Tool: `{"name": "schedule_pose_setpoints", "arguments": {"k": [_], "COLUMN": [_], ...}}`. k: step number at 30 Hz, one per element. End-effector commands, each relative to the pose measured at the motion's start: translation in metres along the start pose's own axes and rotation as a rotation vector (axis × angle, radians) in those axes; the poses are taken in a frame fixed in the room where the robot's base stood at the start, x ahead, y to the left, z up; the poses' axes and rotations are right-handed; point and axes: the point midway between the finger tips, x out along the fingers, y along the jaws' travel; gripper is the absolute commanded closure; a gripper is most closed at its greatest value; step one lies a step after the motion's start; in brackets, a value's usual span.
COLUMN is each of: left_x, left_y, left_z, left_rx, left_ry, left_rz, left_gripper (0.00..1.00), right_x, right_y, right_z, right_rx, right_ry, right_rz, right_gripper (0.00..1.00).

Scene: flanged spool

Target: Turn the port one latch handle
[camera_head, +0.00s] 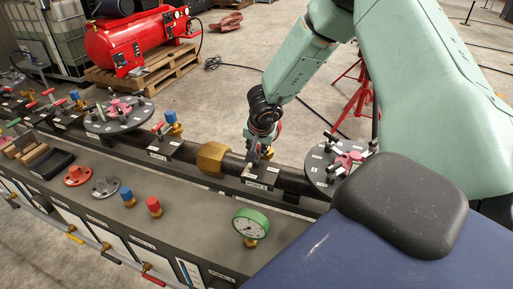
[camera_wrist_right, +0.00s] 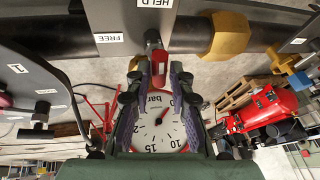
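The port one latch handle is a red grip (camera_wrist_right: 158,68) on a dark stem in the right wrist view, beside the black pipe and the FREE and HELD labels. My right gripper (camera_wrist_right: 160,80) has its fingers apart, one on each side of the handle, with visible gaps. A white gauge dial (camera_wrist_right: 158,125) shows between the fingers; whether they touch it I cannot tell. In the head view my right gripper (camera_head: 263,140) points down at the pipe above the port one label (camera_head: 256,184) and largely hides the handle. My left gripper is not in view.
A brass nut (camera_head: 211,158) sits on the pipe left of port one, and a round flange (camera_head: 325,165) stands to its right. A green-rimmed gauge (camera_head: 250,224), a red-capped fitting (camera_head: 154,206) and a blue-capped fitting (camera_head: 127,196) stand on the bench in front.

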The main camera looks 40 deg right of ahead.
Motion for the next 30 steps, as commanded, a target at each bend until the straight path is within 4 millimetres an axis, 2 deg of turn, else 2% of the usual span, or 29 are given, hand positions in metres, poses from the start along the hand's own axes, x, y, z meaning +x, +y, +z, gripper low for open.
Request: {"name": "schedule_pose_setpoints", "arguments": {"k": [1, 6, 14, 21, 30], "left_x": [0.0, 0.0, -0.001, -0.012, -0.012], "left_y": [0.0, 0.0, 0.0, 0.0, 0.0], "left_z": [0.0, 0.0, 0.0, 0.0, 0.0], "left_rx": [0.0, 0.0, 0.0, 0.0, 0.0], "left_ry": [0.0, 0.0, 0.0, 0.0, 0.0], "left_rz": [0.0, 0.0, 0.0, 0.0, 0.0], "left_gripper": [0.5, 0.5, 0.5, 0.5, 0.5], "right_x": [0.0, 0.0, -0.001, -0.002, 0.0], "right_y": [0.0, 0.0, 0.0, -0.002, -0.002], "right_z": [0.0, 0.0, 0.0, 0.0, 0.001], "right_rx": [0.0, 0.0, 0.005, 0.095, 0.126], "right_ry": [0.0, 0.0, 0.001, 0.02, 0.027], "right_rz": [0.0, 0.0, 0.002, 0.042, 0.051], "right_gripper": [0.85, 1.0, 1.0, 1.0, 1.0]}}
